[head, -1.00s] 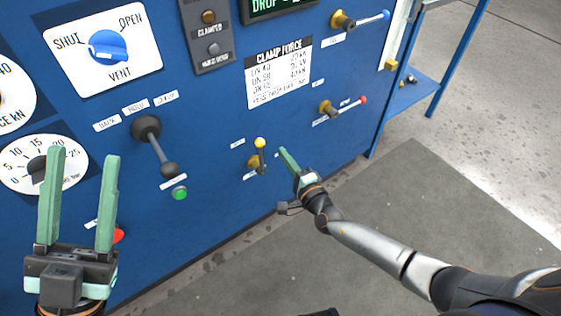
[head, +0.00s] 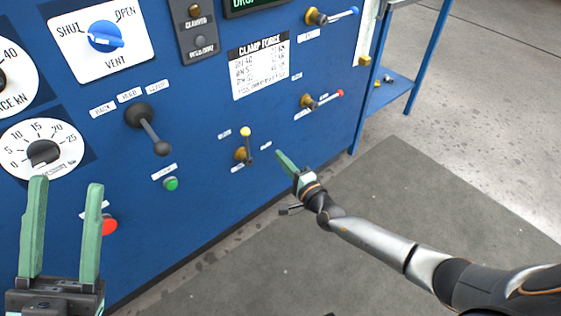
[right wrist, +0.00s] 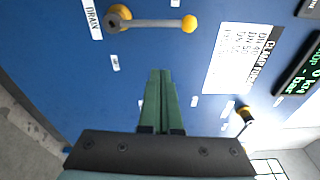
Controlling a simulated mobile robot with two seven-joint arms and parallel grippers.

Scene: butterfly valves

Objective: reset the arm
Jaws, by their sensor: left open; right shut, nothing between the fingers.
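My left gripper (head: 62,232) is at the lower left of the head view, open with its two green fingers apart and nothing between them. It stands in front of the blue panel, below the pressure dial. My right gripper (head: 284,163) is shut and empty, right of the yellow-knobbed valve (head: 244,147) and apart from it. In the right wrist view the shut green fingers (right wrist: 160,85) point at the panel. The yellow-knobbed lever (right wrist: 150,22) is above them there, beside a DRAIN label. In the head view that lever points up.
The blue panel (head: 215,115) carries a blue vent knob (head: 105,36), a black lever (head: 148,130), a green button (head: 171,184), a red button (head: 108,225), a red-tipped valve (head: 322,99) and a blue-tipped valve (head: 333,15). A blue-legged stand (head: 425,60) is at right. Floor is clear.

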